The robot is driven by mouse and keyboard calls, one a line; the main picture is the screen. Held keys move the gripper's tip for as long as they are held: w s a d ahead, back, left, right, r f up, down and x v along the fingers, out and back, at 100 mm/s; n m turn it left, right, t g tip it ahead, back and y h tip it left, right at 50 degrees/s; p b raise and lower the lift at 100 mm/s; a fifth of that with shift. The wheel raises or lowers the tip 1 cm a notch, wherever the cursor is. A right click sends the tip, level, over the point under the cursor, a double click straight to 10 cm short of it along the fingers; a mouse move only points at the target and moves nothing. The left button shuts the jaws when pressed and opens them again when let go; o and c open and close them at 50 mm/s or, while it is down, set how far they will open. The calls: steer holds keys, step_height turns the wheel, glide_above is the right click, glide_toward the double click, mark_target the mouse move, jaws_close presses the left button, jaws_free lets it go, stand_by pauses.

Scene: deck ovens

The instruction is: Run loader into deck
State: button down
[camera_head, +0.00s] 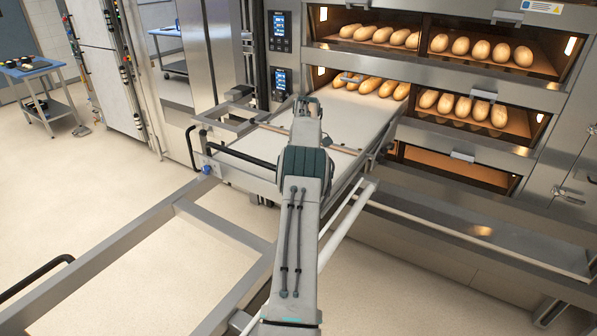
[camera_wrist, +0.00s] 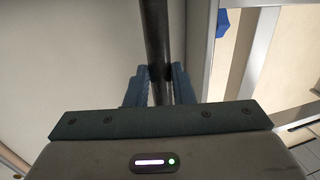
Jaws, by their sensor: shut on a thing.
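The loader (camera_head: 357,110) is a pale flat belt in a metal frame. Its far end meets the left half of the middle deck (camera_head: 452,133), where a row of loaves (camera_head: 372,85) shows; how deep it reaches is hard to tell. A black handle bar (camera_head: 238,155) runs along the loader's near end. In the wrist view my gripper (camera_wrist: 159,88) is shut on this handle bar (camera_wrist: 154,30), with a blue-grey finger on each side. In the head view my arm hides the fingers and that part of the bar.
Loaves (camera_head: 480,47) also fill the upper deck. The lower deck (camera_head: 455,170) looks empty where visible. A steel ledge (camera_head: 480,225) runs below the ovens at right. A metal frame (camera_head: 150,240) with a black handle stands at left. A blue-topped cart (camera_head: 35,68) is far left; open floor lies between.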

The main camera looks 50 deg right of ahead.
steer(key=shift+d+r, duration=0.25)
steer(key=c, duration=1.3)
jaws_free()
steer(key=shift+d, duration=0.1)
steer(key=shift+o, duration=0.2)
steer(key=shift+f, duration=0.15)
steer(key=shift+w, duration=0.1)
steer(key=shift+r, duration=0.2)
steer(key=s+d+r+b, duration=0.1)
steer(key=s+r+b, duration=0.2)
steer(key=s+r, duration=0.7)
steer(key=shift+s+d+r+b, duration=0.2)
steer(key=shift+s+r+b, duration=0.15)
steer(key=shift+s, duration=0.6)
steer(key=shift+f, duration=0.1)
